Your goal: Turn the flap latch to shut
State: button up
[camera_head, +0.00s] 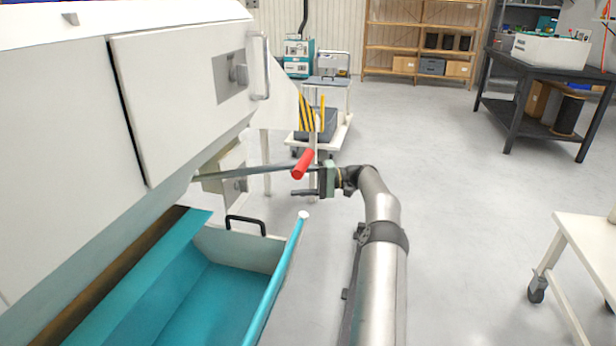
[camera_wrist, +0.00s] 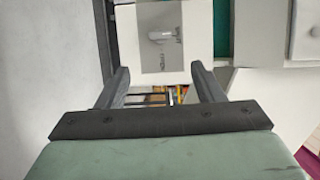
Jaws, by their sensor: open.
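A white flap (camera_head: 180,90) on the machine's side carries a grey plate with a small metal latch (camera_head: 238,70), beside an upright bar handle. In the wrist view a metal latch lever (camera_wrist: 163,36) lies roughly level on a grey plate, on a white face beyond my fingertips. I cannot tell if it is the same latch. My gripper (camera_head: 300,182) is below and right of the flap, behind a red-ended lever, pointing left. In the wrist view my gripper (camera_wrist: 160,72) has its fingers wide apart, with nothing held between them.
The lever with the red grip (camera_head: 302,164) sticks out from under the machine, close to my gripper. A teal tray (camera_head: 205,300) with a black handle lies below. A cart (camera_head: 322,115), shelves (camera_head: 420,45) and a dark table (camera_head: 545,75) stand behind.

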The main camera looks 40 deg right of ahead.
jog(key=shift+v, duration=1.25)
